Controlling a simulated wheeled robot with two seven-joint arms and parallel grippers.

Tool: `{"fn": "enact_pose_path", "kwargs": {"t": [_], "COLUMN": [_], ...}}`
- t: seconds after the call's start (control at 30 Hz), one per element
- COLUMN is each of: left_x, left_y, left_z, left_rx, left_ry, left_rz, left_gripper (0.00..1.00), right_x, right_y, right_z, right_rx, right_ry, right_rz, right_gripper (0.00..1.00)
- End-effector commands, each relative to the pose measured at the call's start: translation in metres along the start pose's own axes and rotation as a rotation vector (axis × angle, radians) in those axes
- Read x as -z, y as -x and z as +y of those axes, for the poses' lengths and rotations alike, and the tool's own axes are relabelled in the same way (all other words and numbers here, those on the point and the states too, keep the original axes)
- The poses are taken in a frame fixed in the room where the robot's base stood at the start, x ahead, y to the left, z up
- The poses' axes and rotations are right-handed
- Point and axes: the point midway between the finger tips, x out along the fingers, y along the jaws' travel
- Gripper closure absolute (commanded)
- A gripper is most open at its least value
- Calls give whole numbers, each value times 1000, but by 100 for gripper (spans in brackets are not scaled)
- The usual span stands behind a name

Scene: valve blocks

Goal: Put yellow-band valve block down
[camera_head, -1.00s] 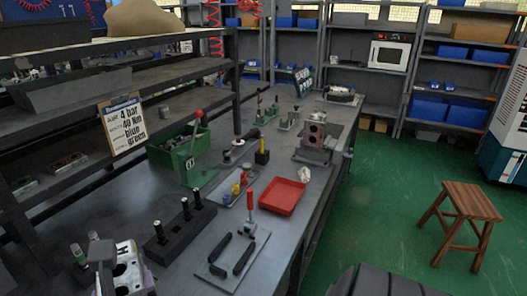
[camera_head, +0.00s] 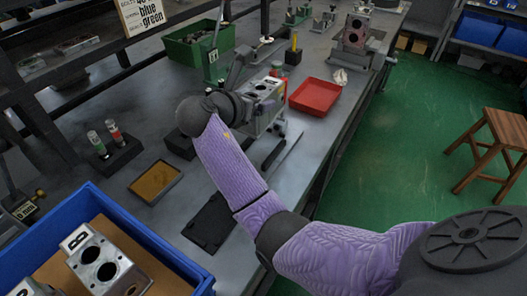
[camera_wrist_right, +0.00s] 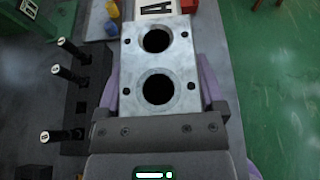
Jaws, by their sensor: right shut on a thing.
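My right gripper (camera_head: 247,104) is shut on a grey metal valve block (camera_head: 262,98) with two round bores in its top face. In the right wrist view the block (camera_wrist_right: 158,70) fills the space between the fingers, and a white label with a black "A" lies at its far end. In the head view the block is over the bench, left of the red tray. The colour of its band is not clear, and I cannot tell whether its underside touches anything. My left gripper is not in view.
A blue crate (camera_head: 150,240) at the lower left holds another valve block (camera_head: 105,265) marked "B". A red tray (camera_head: 315,97), a green bin (camera_head: 200,45), a shallow tan-bottomed tray (camera_head: 155,180) and a black holder (camera_head: 113,158) stand on the bench. A black plate (camera_head: 212,222) lies near the bench edge.

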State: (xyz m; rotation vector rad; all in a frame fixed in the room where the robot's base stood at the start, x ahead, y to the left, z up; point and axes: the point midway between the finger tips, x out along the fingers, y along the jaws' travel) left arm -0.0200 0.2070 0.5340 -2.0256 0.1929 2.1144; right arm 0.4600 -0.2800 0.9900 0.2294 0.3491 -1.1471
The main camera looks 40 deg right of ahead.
Motion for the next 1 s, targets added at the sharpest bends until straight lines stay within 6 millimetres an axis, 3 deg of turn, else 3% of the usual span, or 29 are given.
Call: {"fn": "enact_pose_path", "kwargs": {"t": [0.13, 0.63, 1.0], "left_x": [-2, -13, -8], "left_y": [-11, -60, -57], "left_z": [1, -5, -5], "left_rx": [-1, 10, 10], "left_ry": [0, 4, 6], "left_rz": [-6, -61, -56], "left_gripper": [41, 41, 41], "right_x": [12, 93, 93], "right_y": [-10, -43, -43], "right_z": [1, 1, 1], "right_rx": [15, 14, 12], "right_ry": [-7, -4, -5], "right_rz": [-5, -4, -6], "right_gripper": [100, 100, 100]}}
